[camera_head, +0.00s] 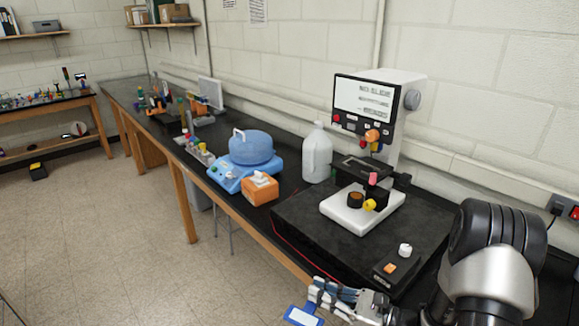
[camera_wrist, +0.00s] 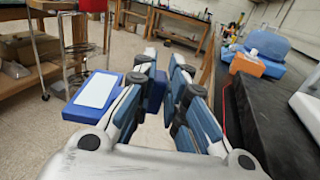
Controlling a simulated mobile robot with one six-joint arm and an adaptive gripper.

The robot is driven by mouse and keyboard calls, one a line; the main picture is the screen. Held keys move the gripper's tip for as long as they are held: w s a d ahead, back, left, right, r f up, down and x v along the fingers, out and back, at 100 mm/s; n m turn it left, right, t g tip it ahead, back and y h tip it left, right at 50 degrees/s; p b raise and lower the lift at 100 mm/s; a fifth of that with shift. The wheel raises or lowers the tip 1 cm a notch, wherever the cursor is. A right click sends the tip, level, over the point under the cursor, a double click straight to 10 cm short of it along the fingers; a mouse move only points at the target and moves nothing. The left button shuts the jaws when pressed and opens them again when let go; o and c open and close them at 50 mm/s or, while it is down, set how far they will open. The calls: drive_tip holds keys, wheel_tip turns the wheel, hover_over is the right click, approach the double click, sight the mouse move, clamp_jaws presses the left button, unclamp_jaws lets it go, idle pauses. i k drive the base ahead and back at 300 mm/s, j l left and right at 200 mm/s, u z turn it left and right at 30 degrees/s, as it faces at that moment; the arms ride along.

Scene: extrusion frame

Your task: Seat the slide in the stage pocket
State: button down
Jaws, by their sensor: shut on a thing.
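The slide, a blue piece with a white face (camera_head: 303,316), is in my gripper (camera_head: 328,295) at the bottom of the head view. In the wrist view the slide (camera_wrist: 95,92) sticks out to the left of the fingers, and a blue part shows between the fingertips of my gripper (camera_wrist: 163,75). The gripper is shut on it, in the air off the bench's front edge. The microscope (camera_head: 378,92) stands at the right with a dark stage (camera_head: 355,168) above a white base (camera_head: 340,213). The stage pocket cannot be made out.
A dark slab (camera_head: 300,225) lies under the microscope. A small control box (camera_head: 384,278) sits near my gripper. A white jug (camera_head: 317,155), an orange tissue box (camera_head: 260,189) and a blue-lidded device (camera_head: 248,150) stand to the left. Floor (camera_head: 120,230) is open left of the bench.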

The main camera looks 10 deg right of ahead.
sight(356, 172)
drive_tip(key=i+j+u, duration=0.25)
drive_tip(key=i+j, duration=0.2)
drive_tip(key=i+j+u, duration=0.3)
drive_tip(key=i, duration=0.2)
drive_tip(key=i+j+u, duration=0.25)
drive_tip(key=i, duration=0.25)
drive_tip(key=i+z, duration=0.2)
drive_tip(key=z, duration=0.3)
drive_tip(key=i+j+z, duration=0.15)
drive_tip(key=z, duration=0.3)
drive_tip(key=i+j+z, duration=0.2)
drive_tip(key=z, duration=0.3)
drive_tip(key=i+j+z, duration=0.15)
drive_tip(key=z, duration=0.35)
drive_tip(key=j, duration=0.1)
